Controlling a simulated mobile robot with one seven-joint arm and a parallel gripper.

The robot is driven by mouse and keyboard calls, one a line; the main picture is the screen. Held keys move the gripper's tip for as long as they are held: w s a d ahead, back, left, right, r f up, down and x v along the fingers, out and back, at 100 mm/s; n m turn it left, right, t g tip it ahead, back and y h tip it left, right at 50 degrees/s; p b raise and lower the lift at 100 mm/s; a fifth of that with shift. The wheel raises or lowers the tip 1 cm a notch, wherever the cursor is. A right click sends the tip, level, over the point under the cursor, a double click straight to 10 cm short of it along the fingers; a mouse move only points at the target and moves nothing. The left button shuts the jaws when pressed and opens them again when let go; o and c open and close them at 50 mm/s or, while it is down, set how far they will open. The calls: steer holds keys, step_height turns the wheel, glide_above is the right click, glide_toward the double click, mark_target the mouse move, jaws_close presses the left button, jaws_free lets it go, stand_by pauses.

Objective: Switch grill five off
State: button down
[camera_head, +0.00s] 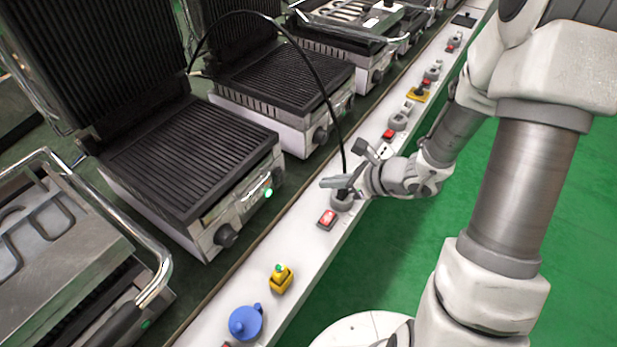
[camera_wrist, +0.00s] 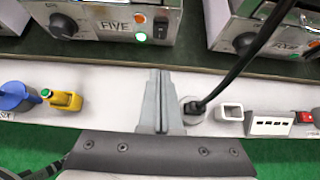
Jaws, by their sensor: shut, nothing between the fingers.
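Grill five (camera_head: 185,160) stands open, with ribbed black plates. Its front panel shows the label FIVE (camera_wrist: 115,27) in the wrist view. A green light glows on the panel (camera_head: 268,192), and in the wrist view (camera_wrist: 141,37). A black knob (camera_head: 226,236) is on its front. A red switch (camera_head: 327,218) sits on the white ledge, close to my gripper; my fingers appear to hide it in the wrist view. A black plug (camera_wrist: 196,107) with a cable sits in a grey round socket beside my fingers. My gripper (camera_head: 328,183) is shut and empty above the ledge.
Several other grills line the left side. More sockets and red switches (camera_head: 388,134) continue along the ledge.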

mark_target(280, 172)
steer(key=b+x, duration=0.1)
steer(key=x, duration=0.2)
steer(key=r+b+x, duration=0.1)
steer(key=x, duration=0.3)
steer(key=a+b+x, duration=0.1)
steer(key=x, duration=0.3)
steer(key=shift+w+a+r, duration=0.2)
steer(key=shift+w, duration=0.3)
steer(key=shift+w+a+r, duration=0.1)
steer(key=shift+w+a, duration=0.25)
steer(key=shift+a, duration=0.05)
steer(key=shift+w+a+r+b, duration=0.1)
steer(key=shift+w+a+b, duration=0.15)
steer(key=shift+b, duration=0.1)
steer(key=shift+s+r+p, duration=0.1)
steer(key=shift+r+p, duration=0.45)
steer(key=shift+r, duration=0.3)
